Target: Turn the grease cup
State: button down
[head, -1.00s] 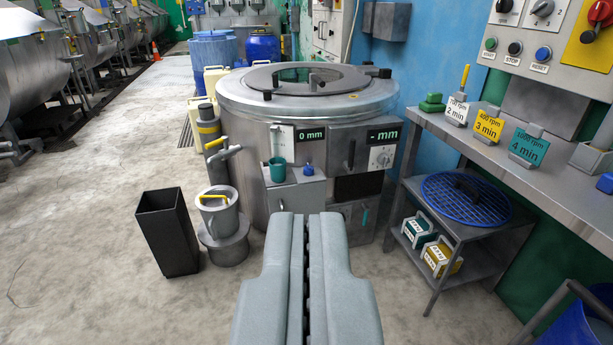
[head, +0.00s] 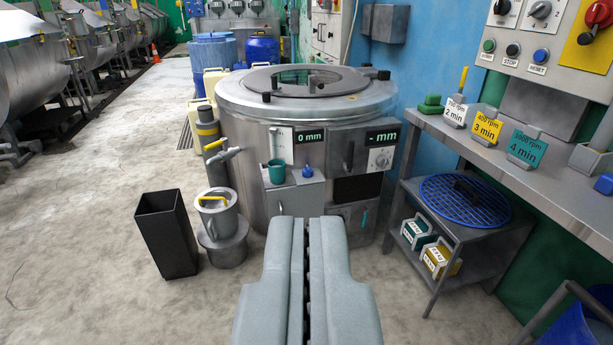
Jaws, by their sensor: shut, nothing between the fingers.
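A large steel drum machine (head: 245,137) stands ahead, past my gripper. On the ledge of its front box sit a teal cup (head: 277,173) and a small blue knob-topped piece (head: 307,171). The blue piece may be the grease cup, but I cannot tell for sure at this size. My gripper (head: 306,219) is shut and empty. It is in the lower middle of the view, nearer to me than the machine and apart from both small pieces. My fingers hide the floor below them and part of the machine's lower front.
At right is a steel bench (head: 540,180) with rpm cards, and a lower shelf with a blue grid disc (head: 440,200). The left floor is mostly clear.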

aim_at(308, 171)
jog(key=i+u, duration=0.3)
jog(key=i+l+u, duration=0.1)
jog(key=i+u, duration=0.2)
jog(key=i, duration=0.2)
jog(key=k+j+z, duration=0.2)
jog(key=i+l+u, duration=0.15)
jog(key=i+l, duration=0.2)
jog(key=i, duration=0.15)
jog(key=i+l, duration=0.55)
jog(key=l, duration=0.15)
jog(key=i+l, duration=0.55)
jog(key=l, duration=0.15)
